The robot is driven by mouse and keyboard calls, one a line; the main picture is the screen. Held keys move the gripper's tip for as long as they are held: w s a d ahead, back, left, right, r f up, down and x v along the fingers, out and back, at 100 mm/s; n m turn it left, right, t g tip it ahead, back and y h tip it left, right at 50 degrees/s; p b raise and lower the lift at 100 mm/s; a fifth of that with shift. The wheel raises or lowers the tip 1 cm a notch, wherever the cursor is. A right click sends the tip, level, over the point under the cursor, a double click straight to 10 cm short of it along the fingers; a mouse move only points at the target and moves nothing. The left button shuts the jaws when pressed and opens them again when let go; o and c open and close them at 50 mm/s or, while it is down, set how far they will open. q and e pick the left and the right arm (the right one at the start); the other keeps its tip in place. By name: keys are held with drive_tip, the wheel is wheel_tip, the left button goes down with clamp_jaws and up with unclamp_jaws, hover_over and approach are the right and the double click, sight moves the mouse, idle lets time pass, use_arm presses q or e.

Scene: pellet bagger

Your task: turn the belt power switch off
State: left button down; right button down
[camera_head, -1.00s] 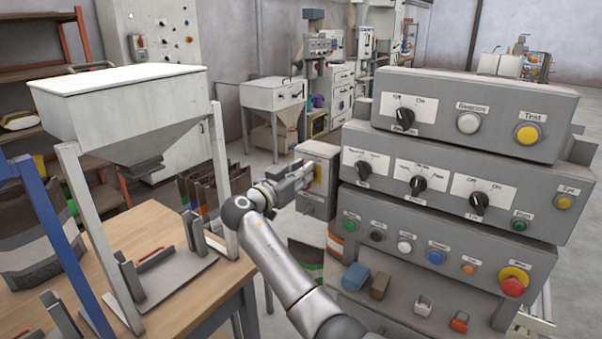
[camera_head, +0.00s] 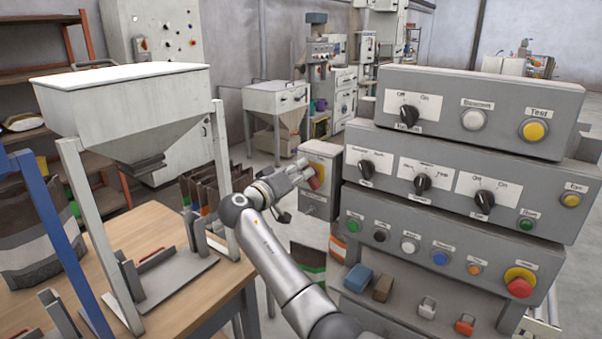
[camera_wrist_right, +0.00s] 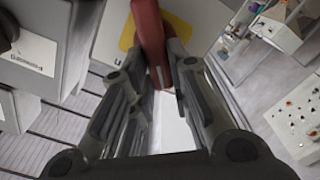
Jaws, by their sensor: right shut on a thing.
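The red switch handle (camera_head: 317,179) is on a yellow plate (camera_head: 322,163) on the front of a small grey box (camera_head: 315,206), left of the big control console. My right gripper (camera_head: 306,176) is at this box, its fingers on the red handle. In the right wrist view the handle (camera_wrist_right: 150,35) stands between the fingertips (camera_wrist_right: 163,72), with the yellow plate (camera_wrist_right: 127,38) behind it. The gripper is shut on the handle. The label beside the plate is cut off by my finger. My left gripper is not in view.
The grey console (camera_head: 450,192) with knobs, buttons and a red emergency stop (camera_head: 519,288) stands close to the right. A hopper (camera_head: 125,105) on a frame and a wooden table (camera_head: 160,225) are on the left. Open bags (camera_head: 308,258) stand below my gripper.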

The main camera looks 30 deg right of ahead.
drive_tip(key=n, duration=0.3)
drive_tip(key=n+p, duration=0.1)
drive_tip(key=shift+w+a+f+n, duration=0.1)
drive_tip(key=shift+w+f+n, duration=0.1)
drive_tip(key=shift+f+n, duration=0.15)
drive_tip(key=shift+w+f+n+p, duration=0.1)
drive_tip(key=shift+f+n+p, duration=0.15)
drive_tip(key=shift+n+p, duration=0.75)
drive_tip(key=shift+w+f+n+p, duration=0.1)
drive_tip(key=shift+f+n+p, duration=0.15)
drive_tip(key=shift+n, duration=1.4)
drive_tip(key=c, duration=1.4)
unclamp_jaws()
drive_tip(key=shift+a, duration=0.1)
drive_tip(key=shift+o, duration=0.2)
drive_tip(key=v, duration=1.2)
drive_tip(key=shift+s+f, duration=0.1)
